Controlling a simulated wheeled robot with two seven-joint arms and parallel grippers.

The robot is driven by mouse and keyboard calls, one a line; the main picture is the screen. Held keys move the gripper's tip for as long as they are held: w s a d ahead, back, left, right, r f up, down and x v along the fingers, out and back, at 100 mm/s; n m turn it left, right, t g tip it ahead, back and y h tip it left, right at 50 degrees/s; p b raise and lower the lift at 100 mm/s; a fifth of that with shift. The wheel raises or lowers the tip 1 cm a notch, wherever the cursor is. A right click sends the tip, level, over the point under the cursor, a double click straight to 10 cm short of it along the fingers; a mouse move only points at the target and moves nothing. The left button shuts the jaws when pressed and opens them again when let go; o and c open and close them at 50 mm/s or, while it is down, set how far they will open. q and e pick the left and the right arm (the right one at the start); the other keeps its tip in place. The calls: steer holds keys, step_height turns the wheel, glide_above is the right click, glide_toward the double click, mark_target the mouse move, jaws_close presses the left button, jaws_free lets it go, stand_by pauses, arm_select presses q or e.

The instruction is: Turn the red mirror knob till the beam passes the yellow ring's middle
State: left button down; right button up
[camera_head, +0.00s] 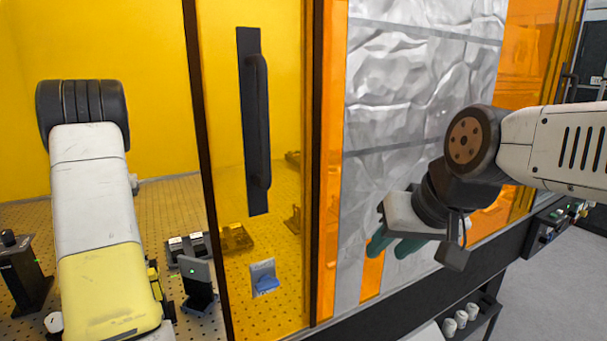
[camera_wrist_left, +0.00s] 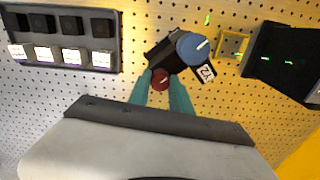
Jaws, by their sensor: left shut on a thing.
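In the left wrist view the red mirror knob (camera_wrist_left: 160,79) sits between the teal fingertips of my left gripper (camera_wrist_left: 161,84), which is shut on it. The yellow ring (camera_wrist_left: 233,44) appears as a small square yellow frame right of the mount. A green beam mark shows above the blue knob; whether it meets the ring's middle cannot be told. My right gripper (camera_head: 394,245) hangs before the enclosure; its finger gap is unclear.
A black box (camera_wrist_left: 282,62) with green marks stands right of the ring. A black rack (camera_wrist_left: 62,38) with white labels is at left. In the head view an orange door with a black handle (camera_head: 257,120) and a silvery crumpled panel (camera_head: 400,85) front the enclosure.

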arm_select(q)
steer(key=c, duration=1.3)
jaws_free()
steer(key=shift+r, duration=3)
steer(key=shift+r, duration=5.5)
